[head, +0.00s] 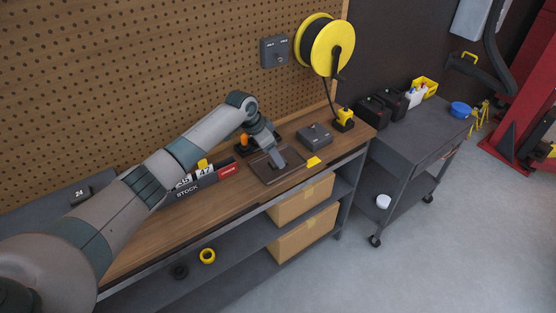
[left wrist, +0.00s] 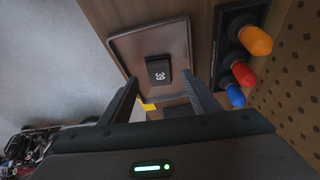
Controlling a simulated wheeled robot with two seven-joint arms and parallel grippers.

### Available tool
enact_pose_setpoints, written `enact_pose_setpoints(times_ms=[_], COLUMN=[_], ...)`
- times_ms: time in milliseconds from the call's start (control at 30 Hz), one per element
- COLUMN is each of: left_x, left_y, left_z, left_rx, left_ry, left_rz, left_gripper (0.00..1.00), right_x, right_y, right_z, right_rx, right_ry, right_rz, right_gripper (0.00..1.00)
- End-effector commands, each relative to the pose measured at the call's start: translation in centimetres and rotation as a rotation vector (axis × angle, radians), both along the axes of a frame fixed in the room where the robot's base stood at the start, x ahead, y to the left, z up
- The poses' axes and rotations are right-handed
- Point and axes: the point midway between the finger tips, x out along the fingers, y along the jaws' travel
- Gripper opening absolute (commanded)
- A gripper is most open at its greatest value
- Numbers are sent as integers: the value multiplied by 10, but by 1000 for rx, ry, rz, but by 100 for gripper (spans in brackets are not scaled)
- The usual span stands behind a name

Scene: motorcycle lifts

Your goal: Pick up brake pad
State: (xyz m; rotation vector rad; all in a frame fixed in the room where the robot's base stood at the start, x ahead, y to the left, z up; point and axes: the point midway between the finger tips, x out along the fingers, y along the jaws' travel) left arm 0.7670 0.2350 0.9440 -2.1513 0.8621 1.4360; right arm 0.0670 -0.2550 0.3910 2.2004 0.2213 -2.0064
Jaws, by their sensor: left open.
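The brake pad appears to be the small dark block with pale markings (left wrist: 158,70), lying on a shallow brown tray (left wrist: 122,42) in the left wrist view. The tray also shows on the workbench in the head view (head: 262,174), where my gripper hides the block. My left gripper (left wrist: 162,84) is open and empty. Its two fingers point toward the tray, one on either side of the block in the picture, apart from it. In the head view the left gripper (head: 277,160) is low over the tray. My right gripper is not in view.
A holder with orange (left wrist: 256,41), red (left wrist: 243,74) and blue handles stands beside the tray. A yellow item (head: 314,161) and grey box (head: 314,136) are on the right. A STOCK bin (head: 200,187) is on the left, a pegboard (head: 150,70) behind.

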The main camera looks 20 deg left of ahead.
Motion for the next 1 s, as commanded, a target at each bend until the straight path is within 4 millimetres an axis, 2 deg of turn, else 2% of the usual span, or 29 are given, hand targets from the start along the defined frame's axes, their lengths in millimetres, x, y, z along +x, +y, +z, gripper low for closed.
enact_pose_setpoints(times_ms=[33,267,733,767,933,967,1000], left_x=[1,6,6,6,6,6,6], left_y=[-2,-6,-6,-6,-6,-6,-6], left_z=[-4,-21,-22,-22,-22,-22,-22], left_rx=[1,0,1,1,1,1,1], left_ry=[5,2,1,1,1,1,1], left_rz=[1,1,0,0,0,0,0], left_gripper=[56,56,56,54,13,9,9], right_x=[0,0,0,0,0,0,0], right_y=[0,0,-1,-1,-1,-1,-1], right_z=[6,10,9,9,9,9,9], right_rx=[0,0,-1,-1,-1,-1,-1], right_ry=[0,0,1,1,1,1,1], right_rz=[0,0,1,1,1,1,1], right_gripper=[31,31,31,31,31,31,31])
